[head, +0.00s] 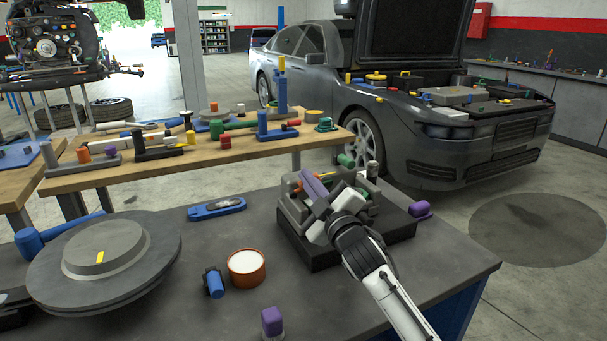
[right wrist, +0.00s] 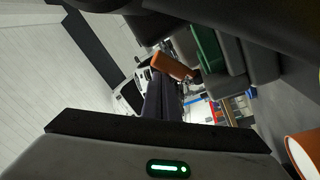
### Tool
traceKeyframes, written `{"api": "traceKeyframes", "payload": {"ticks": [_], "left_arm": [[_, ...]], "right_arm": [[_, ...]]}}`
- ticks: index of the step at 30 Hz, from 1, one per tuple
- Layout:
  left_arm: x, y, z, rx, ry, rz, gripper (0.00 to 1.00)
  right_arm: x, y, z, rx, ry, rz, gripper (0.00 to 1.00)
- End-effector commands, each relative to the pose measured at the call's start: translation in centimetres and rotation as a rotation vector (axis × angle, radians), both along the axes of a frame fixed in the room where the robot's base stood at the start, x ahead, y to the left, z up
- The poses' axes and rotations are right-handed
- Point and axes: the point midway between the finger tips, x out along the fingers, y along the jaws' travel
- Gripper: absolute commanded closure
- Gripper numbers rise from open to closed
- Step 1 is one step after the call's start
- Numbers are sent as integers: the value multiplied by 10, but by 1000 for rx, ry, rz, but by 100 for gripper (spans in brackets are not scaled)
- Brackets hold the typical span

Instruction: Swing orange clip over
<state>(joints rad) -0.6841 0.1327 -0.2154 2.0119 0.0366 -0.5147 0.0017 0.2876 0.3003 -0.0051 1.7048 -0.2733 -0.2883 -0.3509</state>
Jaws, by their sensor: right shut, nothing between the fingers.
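A small orange clip (right wrist: 172,66) shows in the right wrist view, tilted, beside a green bar (right wrist: 208,48) on a grey block. In the head view an orange piece shows on the grey fixture (head: 292,208), mostly hidden behind my right gripper (head: 318,194). My right gripper is shut and empty, reaching over the fixture. Its dark fingers (right wrist: 160,98) show close to the orange clip in the right wrist view; I cannot tell whether they touch it. My left gripper is not in view.
An orange cup (head: 246,268), a blue cylinder (head: 214,283), a purple-topped piece (head: 271,322) and a brake disc (head: 105,262) stand on the dark table. A purple block (head: 420,209) is right of the fixture. The table's right front is clear.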

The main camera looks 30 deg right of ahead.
Motion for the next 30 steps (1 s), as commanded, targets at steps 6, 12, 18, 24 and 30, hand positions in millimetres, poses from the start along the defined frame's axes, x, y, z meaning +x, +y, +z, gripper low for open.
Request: {"api": "traceKeyframes", "payload": {"ticks": [6,12,18,24,30], "left_arm": [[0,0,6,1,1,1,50],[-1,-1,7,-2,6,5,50],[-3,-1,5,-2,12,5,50],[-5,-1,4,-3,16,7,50],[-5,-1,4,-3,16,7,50]], "right_arm": [[-3,-9,-8,-1,3,-2,100],[-5,-15,-15,-1,3,-2,100],[-6,-17,-20,0,3,-2,100],[-6,-19,-24,-1,6,-3,100],[-6,-20,-27,0,10,-4,100]]}}
